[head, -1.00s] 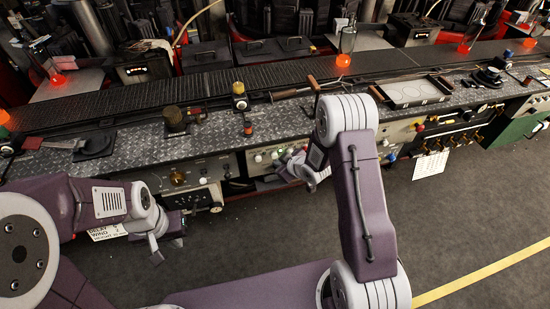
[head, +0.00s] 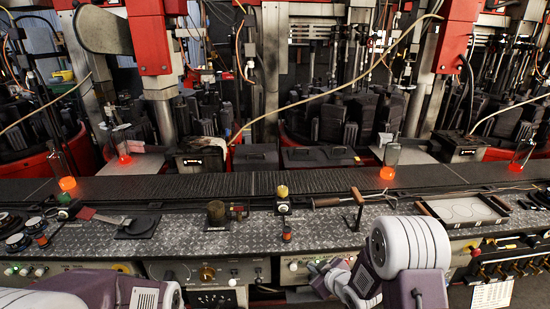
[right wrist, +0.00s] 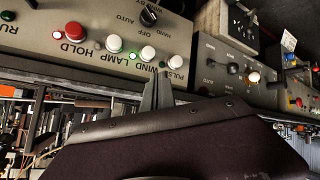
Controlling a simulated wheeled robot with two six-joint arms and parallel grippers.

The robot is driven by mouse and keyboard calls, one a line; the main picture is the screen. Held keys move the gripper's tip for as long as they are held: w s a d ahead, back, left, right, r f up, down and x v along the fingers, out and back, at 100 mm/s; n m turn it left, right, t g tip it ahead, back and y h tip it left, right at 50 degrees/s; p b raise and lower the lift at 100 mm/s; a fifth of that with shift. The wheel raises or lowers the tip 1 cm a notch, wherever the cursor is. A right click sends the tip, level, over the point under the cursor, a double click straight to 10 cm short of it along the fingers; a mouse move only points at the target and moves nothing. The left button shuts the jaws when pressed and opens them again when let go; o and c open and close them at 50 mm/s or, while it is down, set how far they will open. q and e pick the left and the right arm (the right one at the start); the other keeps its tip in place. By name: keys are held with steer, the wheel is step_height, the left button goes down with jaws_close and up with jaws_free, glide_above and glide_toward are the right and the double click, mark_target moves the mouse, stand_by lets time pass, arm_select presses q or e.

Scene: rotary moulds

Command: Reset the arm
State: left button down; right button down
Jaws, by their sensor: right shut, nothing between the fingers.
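My right gripper (head: 322,282) is low in the head view, in front of the control panel (head: 300,268) below the bench top. Its fingers also show in the right wrist view (right wrist: 156,92), shut and empty, beside the white buttons of the panel. I cannot tell whether they touch it. My right arm's purple and white links cover part of the panel in the head view. My left arm shows at the lower left of the head view, but its fingers are below the frame.
The patterned metal bench top (head: 340,232) carries a wooden-handled tool (head: 335,201), a tray with ring outlines (head: 462,210) and several small fittings. A dark conveyor (head: 300,183) runs behind it. Orange glowing pieces (head: 387,173) stand there. Red machines (head: 150,40) rise behind.

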step_height(320, 180, up, 7)
steer(key=t, duration=0.1)
steer(key=s+d+r+m+g+h, duration=0.2)
steer(key=s+d+r+m+h, duration=0.15)
steer(key=s, duration=0.35)
steer(key=s+f+m+g, duration=0.2)
steer(key=s+f+g, duration=0.1)
steer(key=s, duration=0.5)
steer(key=s+f+m+g, duration=0.3)
steer(key=s+g, duration=0.1)
steer(key=s, duration=0.5)
steer(key=shift+s+g+p, duration=0.2)
steer(key=shift+g+p, duration=0.2)
steer(key=shift+f, duration=0.1)
